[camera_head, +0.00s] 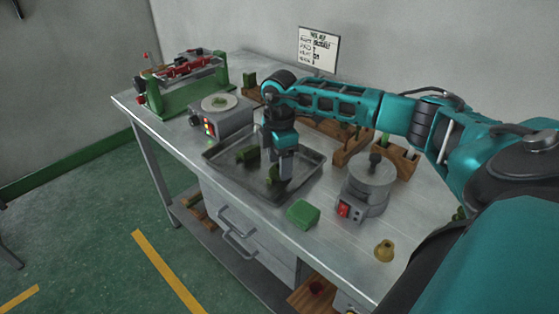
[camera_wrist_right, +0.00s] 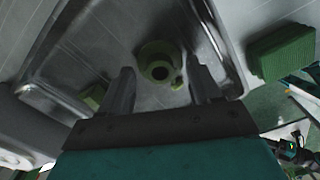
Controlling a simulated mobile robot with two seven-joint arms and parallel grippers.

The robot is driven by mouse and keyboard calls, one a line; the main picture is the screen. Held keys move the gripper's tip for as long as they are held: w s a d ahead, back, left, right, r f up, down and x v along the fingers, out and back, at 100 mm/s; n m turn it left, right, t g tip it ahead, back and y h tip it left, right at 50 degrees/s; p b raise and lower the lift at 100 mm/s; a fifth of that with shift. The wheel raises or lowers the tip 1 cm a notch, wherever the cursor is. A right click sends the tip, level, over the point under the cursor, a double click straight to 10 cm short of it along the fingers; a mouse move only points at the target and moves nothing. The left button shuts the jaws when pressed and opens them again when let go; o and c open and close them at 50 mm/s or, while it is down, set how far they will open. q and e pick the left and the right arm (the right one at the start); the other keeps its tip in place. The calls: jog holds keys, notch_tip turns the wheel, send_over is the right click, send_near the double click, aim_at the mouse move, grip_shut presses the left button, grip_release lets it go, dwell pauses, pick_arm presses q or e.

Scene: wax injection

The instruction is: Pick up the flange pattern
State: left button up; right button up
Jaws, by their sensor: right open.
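The flange pattern, a green round piece with a dark centre hole and a small side tab (camera_wrist_right: 158,60), lies on the grey metal tray (camera_wrist_right: 62,88). In the head view the flange pattern (camera_head: 271,174) is partly hidden by my right gripper (camera_head: 281,178), which points down over the tray (camera_head: 225,176). In the right wrist view my right gripper (camera_wrist_right: 161,72) is open, with the pattern a little beyond and between its fingertips. I cannot tell whether a finger touches it. My left gripper is not in view.
Another green piece (camera_head: 247,154) is in the tray. A green block (camera_head: 304,215) lies just outside the tray. A grey pot unit (camera_head: 370,183) and a brass-coloured piece (camera_head: 385,251) stand to the right. A hotplate unit (camera_head: 222,117) and green-red machine (camera_head: 187,80) stand left.

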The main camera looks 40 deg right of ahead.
jog(key=shift+f, duration=0.2)
jog(key=c, duration=1.1)
jog(key=shift+r, duration=0.1)
